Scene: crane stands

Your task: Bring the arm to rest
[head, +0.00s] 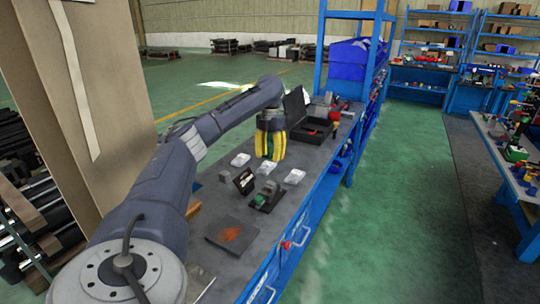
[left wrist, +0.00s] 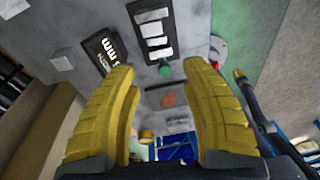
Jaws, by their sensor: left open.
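My left arm reaches in from the left over the grey-topped workbench (head: 205,265). My left gripper (head: 270,158) has yellow fingers pointing down above the bench, near the white pads. In the left wrist view its two fingers (left wrist: 161,72) stand wide apart with nothing held between them. Beyond the fingertips lie a black holder with white parts (left wrist: 155,30), a green knob (left wrist: 165,69) and a dark plate with an orange patch (left wrist: 167,98). My right gripper is in neither view.
Small white pads (head: 294,176), a black printed block (head: 244,181), a black-and-green device (head: 265,195) and a dark plate (head: 232,235) lie on the bench. An open black case (head: 312,130) stands behind the gripper. A blue shelf frame (head: 322,45) rises beyond. Green floor is clear at right.

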